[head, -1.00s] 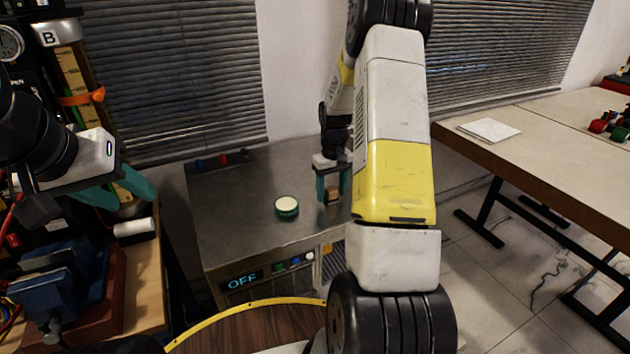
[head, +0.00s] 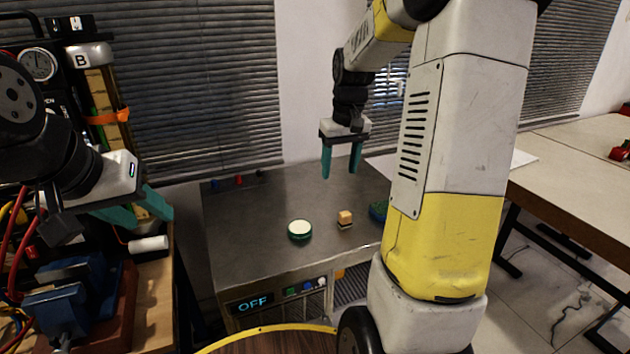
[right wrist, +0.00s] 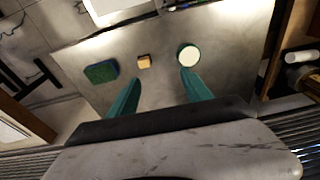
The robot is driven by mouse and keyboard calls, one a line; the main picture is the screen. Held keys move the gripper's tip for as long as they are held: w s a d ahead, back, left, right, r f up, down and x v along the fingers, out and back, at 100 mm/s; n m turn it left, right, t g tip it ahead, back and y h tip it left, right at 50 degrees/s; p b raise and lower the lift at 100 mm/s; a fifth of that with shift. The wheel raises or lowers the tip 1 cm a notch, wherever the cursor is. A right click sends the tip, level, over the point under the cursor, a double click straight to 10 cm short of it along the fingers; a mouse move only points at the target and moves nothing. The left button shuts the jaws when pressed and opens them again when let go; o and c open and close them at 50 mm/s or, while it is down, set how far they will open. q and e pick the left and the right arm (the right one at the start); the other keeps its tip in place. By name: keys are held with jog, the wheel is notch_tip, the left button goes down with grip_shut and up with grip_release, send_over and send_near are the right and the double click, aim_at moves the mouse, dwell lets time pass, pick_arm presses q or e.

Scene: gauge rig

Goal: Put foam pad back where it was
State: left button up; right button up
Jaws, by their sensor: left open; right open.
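A small tan block with a dark lower part (head: 345,218) sits on the grey metal bench top (head: 250,245). It also shows in the right wrist view (right wrist: 144,61). A blue and green pad (right wrist: 101,72) lies on the same top; in the head view my right arm partly hides it (head: 378,211). I cannot tell for certain which of these is the foam pad. My right gripper (head: 341,172) is open and empty, above and behind the tan block. My left gripper (head: 138,213) is open and empty at the left, over the side bench.
A round green tin with a cream top (head: 299,229) stands left of the tan block. The bench front has an OFF display (head: 252,303) and buttons. A blue vise (head: 65,305) and a white roll (head: 148,245) are below my left gripper.

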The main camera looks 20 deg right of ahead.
jog(key=s+a+r+t+y, duration=0.1)
jog(key=s+a+r, duration=0.3)
jog(key=s, duration=0.6)
jog(key=s+a+r+t, duration=0.3)
jog(key=s+a, duration=0.3)
jog(key=s, duration=0.5)
jog(key=shift+s+r+m+t+y, duration=0.3)
jog(key=shift+r+m+y, duration=0.1)
jog(key=shift+r, duration=0.25)
jog(key=shift+s, duration=0.1)
